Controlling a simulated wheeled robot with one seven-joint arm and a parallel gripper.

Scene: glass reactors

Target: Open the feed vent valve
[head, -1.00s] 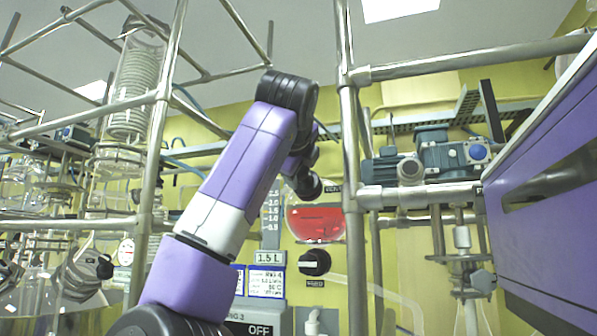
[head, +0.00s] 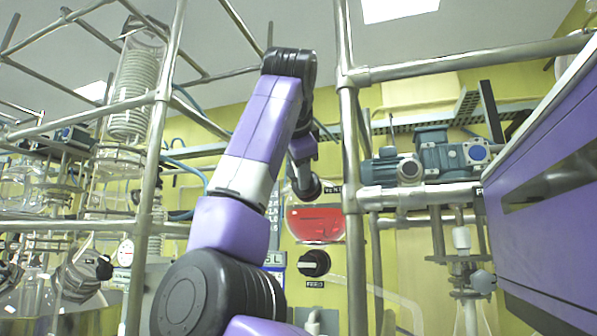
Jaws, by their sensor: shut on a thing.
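A round glass vessel with red liquid (head: 315,223) hangs on the yellow wall, right of the middle. The vent valve itself cannot be made out; my dark wrist end is in front of the vessel's top, beside the label. Below the vessel is a black knob with a white mark (head: 314,263), above a small plate reading FEED (head: 315,284).
A vertical steel post (head: 351,150) stands just right of my wrist. A steel frame with glassware, including a coil condenser (head: 135,85), fills the left. A blue-grey motor (head: 440,153) and a purple cabinet (head: 540,220) are at the right.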

